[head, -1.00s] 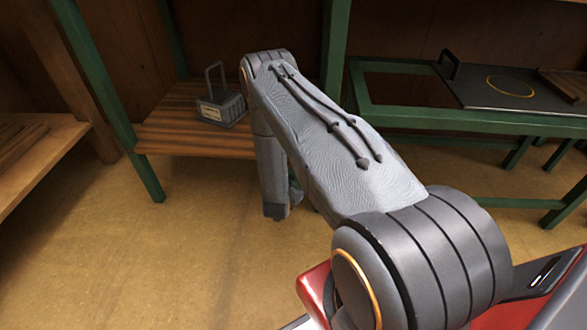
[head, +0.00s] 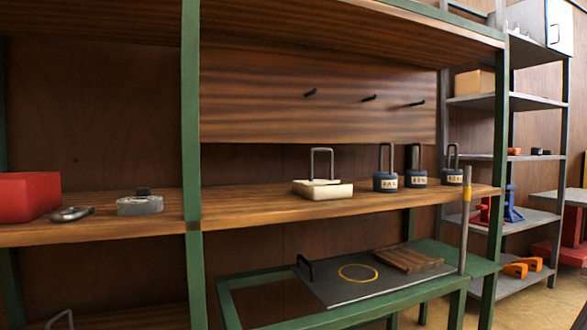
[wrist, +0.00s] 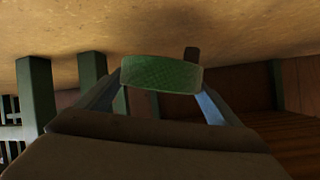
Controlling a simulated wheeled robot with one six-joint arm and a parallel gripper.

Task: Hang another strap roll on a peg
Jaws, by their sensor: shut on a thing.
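In the wrist view a green strap roll (wrist: 160,75) with a textured face sits between the two fingers of my gripper (wrist: 161,88). The gripper is shut on it, and a dark tab shows behind its upper edge. The arm and gripper are not in the head view. Three dark pegs, a left one (head: 310,93), a middle one (head: 369,98) and a right one (head: 416,104), stick out of the wooden back board (head: 260,100). All three look bare. A grey roll with a dark tab (head: 140,206) lies on the shelf at left.
The wooden shelf (head: 250,215) below the pegs bears a pale block with a handle (head: 322,188), several dark blue weights (head: 386,182), a metal shackle (head: 72,214) and a red box (head: 28,196). Green posts (head: 192,130) frame it. A green bench (head: 235,300) stands in front below.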

